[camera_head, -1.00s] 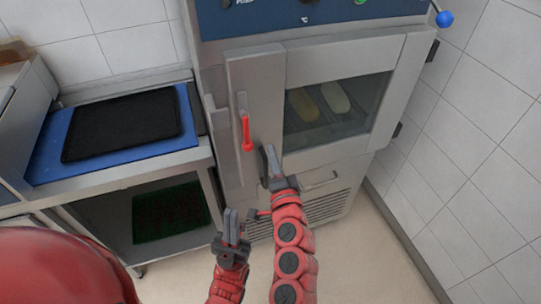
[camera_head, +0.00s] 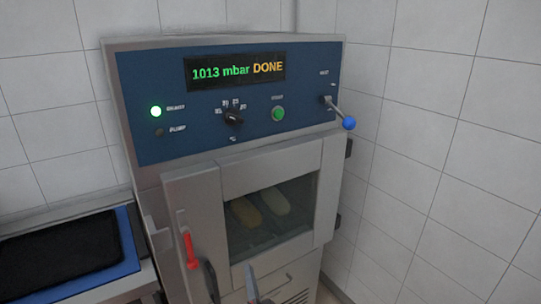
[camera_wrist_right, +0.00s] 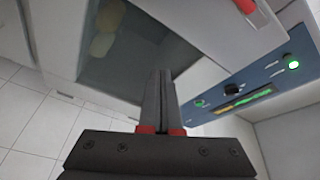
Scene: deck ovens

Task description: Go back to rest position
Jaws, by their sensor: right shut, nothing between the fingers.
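My right gripper (camera_head: 252,285) shows at the bottom edge of the head view, in front of the lower part of the vacuum oven door (camera_head: 200,200). In the right wrist view its fingers (camera_wrist_right: 158,100) are together with nothing between them, in front of the oven. A dark curved piece (camera_head: 210,281) stands left of it near the red door lever (camera_head: 190,250); I cannot tell whether it is my left gripper or part of the door. Both arms are mostly below the picture.
The door looks closed, with two loaves (camera_head: 260,207) behind its window. The panel display (camera_head: 236,71) reads 1013 mbar DONE. A blue-knobbed lever (camera_head: 348,122) juts out at right. A black mat (camera_head: 60,255) on a blue tray (camera_head: 128,240) lies at left. Tiled walls enclose the corner.

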